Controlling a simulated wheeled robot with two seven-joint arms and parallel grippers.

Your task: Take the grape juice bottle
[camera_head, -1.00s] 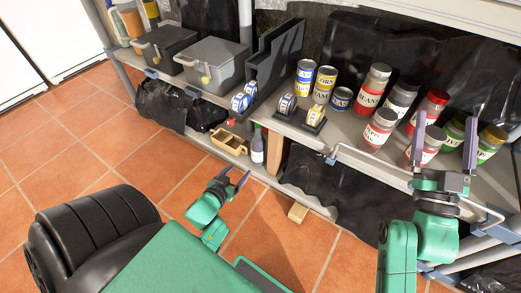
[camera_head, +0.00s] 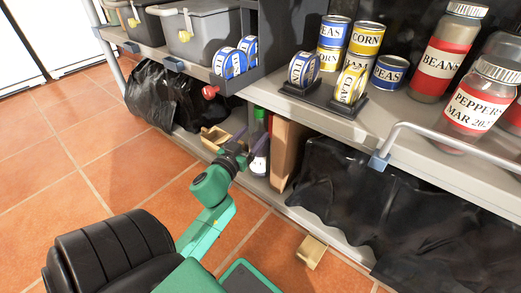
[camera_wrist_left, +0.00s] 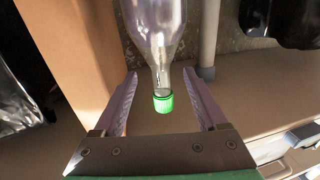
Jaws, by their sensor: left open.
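The bottle (camera_head: 259,165) stands upright on the low shelf, left of a wooden post. It has a green cap and a pale label that my arm partly covers. My left gripper (camera_head: 242,152) is open at the bottle. In the left wrist view, the bottle's clear neck and green cap (camera_wrist_left: 163,102) lie between the two spread fingers of my left gripper (camera_wrist_left: 162,98). A gap shows on each side of the cap, wider on the left. The label does not show there. My right gripper is not in view.
The wooden post (camera_head: 288,155) stands close to the right of the bottle. A small wooden box (camera_head: 215,137) is to its left. Cans in a dispenser (camera_head: 230,64) and the upper shelf edge (camera_head: 330,122) are above. A wooden block (camera_head: 312,252) lies lower right.

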